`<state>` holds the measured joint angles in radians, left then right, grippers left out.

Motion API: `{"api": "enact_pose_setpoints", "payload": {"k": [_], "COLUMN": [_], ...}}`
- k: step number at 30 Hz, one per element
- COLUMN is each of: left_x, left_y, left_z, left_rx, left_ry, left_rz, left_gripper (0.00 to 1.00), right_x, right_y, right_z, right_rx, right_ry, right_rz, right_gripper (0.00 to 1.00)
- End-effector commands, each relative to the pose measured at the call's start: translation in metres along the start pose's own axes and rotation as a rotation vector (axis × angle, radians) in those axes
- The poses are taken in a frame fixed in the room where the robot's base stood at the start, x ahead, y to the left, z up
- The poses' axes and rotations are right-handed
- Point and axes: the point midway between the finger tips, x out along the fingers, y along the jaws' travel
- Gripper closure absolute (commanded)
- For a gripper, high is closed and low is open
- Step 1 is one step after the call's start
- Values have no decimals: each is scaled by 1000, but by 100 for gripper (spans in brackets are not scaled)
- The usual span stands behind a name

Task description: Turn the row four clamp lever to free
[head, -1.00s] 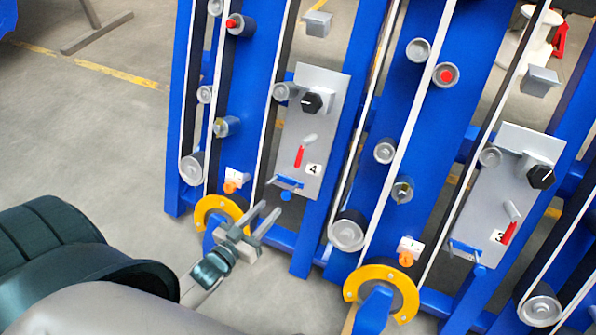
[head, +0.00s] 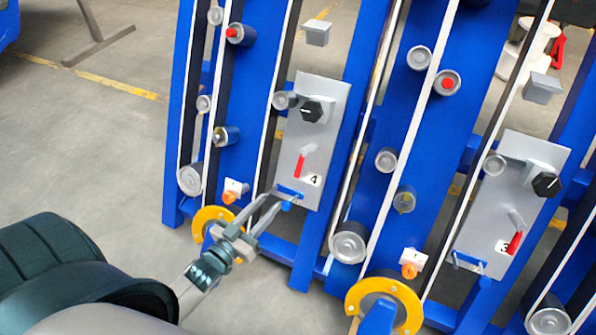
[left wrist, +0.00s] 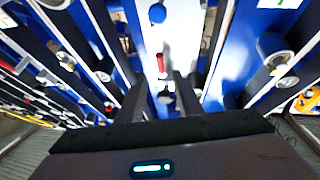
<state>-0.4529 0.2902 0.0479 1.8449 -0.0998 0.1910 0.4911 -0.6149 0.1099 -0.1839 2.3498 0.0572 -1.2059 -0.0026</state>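The row four panel (head: 327,95) is a grey plate marked 4, with a black knob (head: 311,111) at the top and a red lever (head: 299,165) lower down. The red lever points down, slightly tilted. I cannot tell its set position from any marking. In the left wrist view the red lever (left wrist: 161,62) shows ahead, between the fingers. My right gripper is not in view.
A similar panel marked 3 (head: 510,190) stands to the right. An orange knob with a white tag (head: 230,196) and a yellow ring (head: 206,218) are left of my left gripper. Blue uprights, belts and rollers surround the panels. Open floor (head: 90,160) lies left.

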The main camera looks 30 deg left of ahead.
Motion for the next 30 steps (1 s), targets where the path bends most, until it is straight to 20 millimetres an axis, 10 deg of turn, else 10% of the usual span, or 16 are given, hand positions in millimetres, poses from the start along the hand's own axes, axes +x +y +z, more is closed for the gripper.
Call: {"api": "enact_pose_setpoints", "payload": {"k": [30], "left_x": [152], "left_y": [0], "left_z": [0], "left_rx": [0], "left_ry": [0], "left_rz": [0], "left_gripper": [67], "right_x": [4], "right_y": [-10], "right_z": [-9], "right_rx": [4], "right_ry": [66], "right_rz": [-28], "right_gripper": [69]}}
